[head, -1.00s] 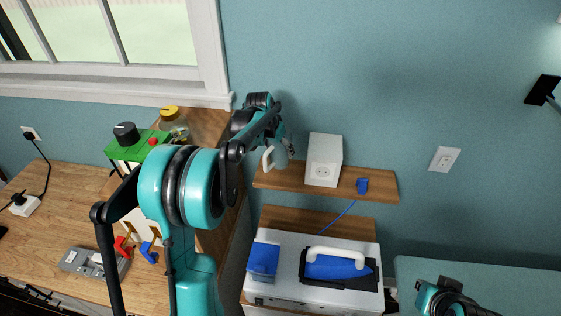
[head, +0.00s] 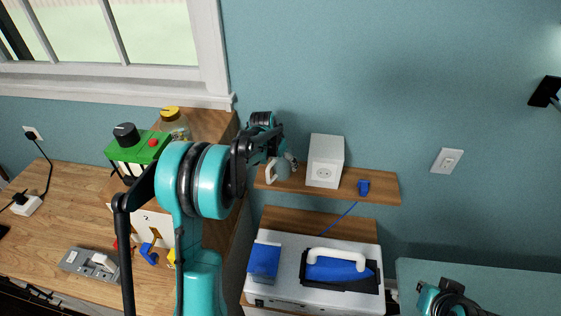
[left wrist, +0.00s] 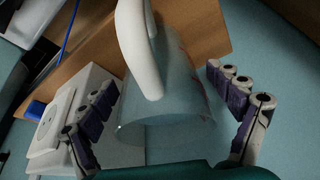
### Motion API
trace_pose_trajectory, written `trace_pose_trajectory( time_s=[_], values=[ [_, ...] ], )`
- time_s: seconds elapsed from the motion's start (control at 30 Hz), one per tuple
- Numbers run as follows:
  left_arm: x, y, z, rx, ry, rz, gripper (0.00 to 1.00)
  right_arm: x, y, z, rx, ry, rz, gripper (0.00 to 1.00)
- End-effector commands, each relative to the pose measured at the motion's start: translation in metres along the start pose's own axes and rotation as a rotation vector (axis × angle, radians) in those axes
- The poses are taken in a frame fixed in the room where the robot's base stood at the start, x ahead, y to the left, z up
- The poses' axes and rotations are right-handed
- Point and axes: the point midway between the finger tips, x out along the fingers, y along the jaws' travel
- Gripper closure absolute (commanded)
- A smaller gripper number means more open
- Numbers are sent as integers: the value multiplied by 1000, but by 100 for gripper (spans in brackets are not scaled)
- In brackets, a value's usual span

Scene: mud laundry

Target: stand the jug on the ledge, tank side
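The jug (head: 284,174), pale and translucent with a white handle, is at the left end of the wooden ledge (head: 376,182), left of the white socket box. It looks upright, but its base contact is hard to make out. In the left wrist view the jug (left wrist: 165,112) lies between the fingers of my left gripper (left wrist: 162,80), which are spread with a small gap on each side. In the head view my left gripper (head: 287,158) is at the jug's upper part and partly hides it. My right gripper is not shown, only part of that arm.
The white socket box (head: 325,162) and a small blue item (head: 363,187) with a blue cord share the ledge. Below is an ironing station (head: 290,291) with a blue tank (head: 264,260) at its left and an iron. A green device (head: 138,146) stands left of my arm.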

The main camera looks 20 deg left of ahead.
Motion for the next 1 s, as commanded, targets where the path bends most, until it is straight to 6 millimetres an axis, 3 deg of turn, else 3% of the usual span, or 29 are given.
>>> trace_pose_trajectory(
  time_s=[0.37, 0.47, 0.8, 1.0],
  values=[
    [-6, 0, -2, 0, 0, 0, 7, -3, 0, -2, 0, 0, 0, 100],
    [-20, 0, -1, 0, 0, 0, 7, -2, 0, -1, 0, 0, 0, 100],
    [-93, 0, 0, -2, 0, 0, 7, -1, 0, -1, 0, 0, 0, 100],
    [-118, 0, -1, 0, 0, 0, 7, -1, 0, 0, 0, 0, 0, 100]
  ],
)
